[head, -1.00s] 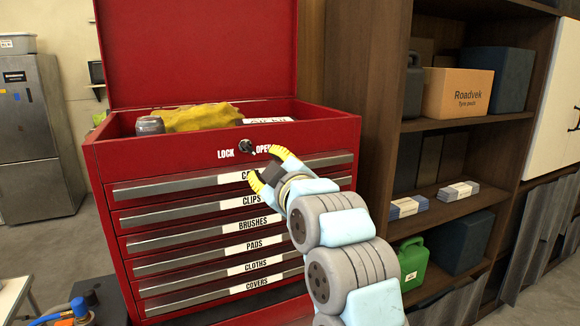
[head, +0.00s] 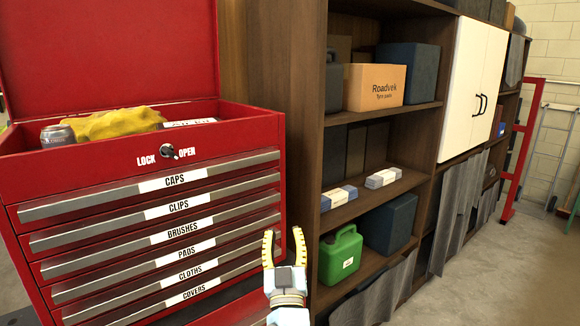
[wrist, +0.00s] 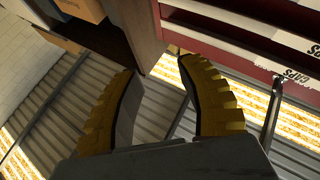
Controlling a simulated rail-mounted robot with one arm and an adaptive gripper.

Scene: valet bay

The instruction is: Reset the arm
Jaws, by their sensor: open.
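My gripper (head: 284,245) is at the bottom middle of the head view, pointing up, with its two yellow ridged fingers apart and nothing between them. It also shows in the wrist view (wrist: 165,95), open and empty. It is in front of the gap between the red tool chest (head: 225,130) and the dark wooden shelving (head: 310,200), apart from both as far as I can tell. The chest's lid is up and its labelled drawers look shut. The lock knob (head: 168,152) sits between LOCK and OPEN.
A yellow cloth (head: 115,122) and a can (head: 57,135) lie in the chest's top. The shelving holds a Roadvek box (head: 375,87), a green jug (head: 340,255) and small packs. A white cabinet (head: 475,85) stands right of it. The floor at lower right is clear.

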